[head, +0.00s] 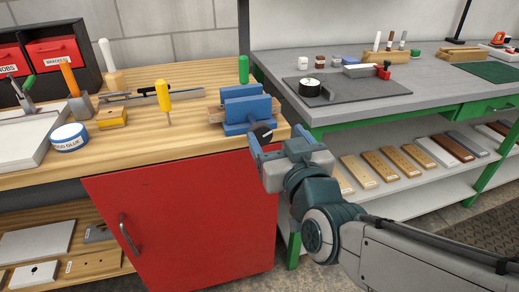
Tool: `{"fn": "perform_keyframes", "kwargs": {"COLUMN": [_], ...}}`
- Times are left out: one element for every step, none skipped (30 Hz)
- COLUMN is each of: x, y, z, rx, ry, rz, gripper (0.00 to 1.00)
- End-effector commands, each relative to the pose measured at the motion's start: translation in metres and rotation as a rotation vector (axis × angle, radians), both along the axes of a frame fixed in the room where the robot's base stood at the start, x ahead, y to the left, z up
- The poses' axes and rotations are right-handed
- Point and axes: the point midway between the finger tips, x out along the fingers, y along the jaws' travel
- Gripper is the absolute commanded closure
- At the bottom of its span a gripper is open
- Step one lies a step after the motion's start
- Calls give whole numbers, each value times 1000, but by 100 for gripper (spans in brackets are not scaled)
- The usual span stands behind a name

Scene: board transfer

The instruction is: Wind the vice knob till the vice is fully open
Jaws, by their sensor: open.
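The blue vice (247,107) sits on the right front corner of the wooden workbench. A gap shows between its two blue jaws. Its round black knob (264,134) faces the front, with a light mark on its face. My gripper (267,138) is open in front of the vice. Its blue fingers appear on either side of the knob, one to the left and one to the right. I cannot tell whether the fingers touch the knob.
A yellow-handled tool (163,97) and a green-handled one (244,69) stand near the vice. A glue tub (69,137) is at the left. The red cabinet door (185,215) is below. A grey bench (420,85) with green frame stands right, close to my arm.

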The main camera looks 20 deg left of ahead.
Motion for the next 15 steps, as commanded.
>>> {"fn": "perform_keyframes", "kwargs": {"x": [0, 0, 0, 0, 0, 0, 0, 0, 0, 0, 0, 0, 1, 1, 2], "y": [0, 0, 0, 0, 0, 0, 0, 0, 0, 0, 0, 0, 0, 1, 1], "z": [-29, -35, -43, -49, -54, -59, -63, -65, -68, -70, -71, -71, -71, -71, -70], "rx": [0, 0, 0, 0, 0, 0, 0, 0, 0, 0, 0, 0, 0, -1, -1], "ry": [0, 0, 0, 0, 0, 0, 0, 0, 0, 0, 0, 0, 0, 1, 1], "rz": [0, 0, 0, 0, 0, 0, 0, 0, 0, 0, 0, 0, 0, 0, -1], "gripper": [25, 25, 25, 25, 25, 25, 25, 25, 25, 25, 25, 25, 25, 25, 25]}}
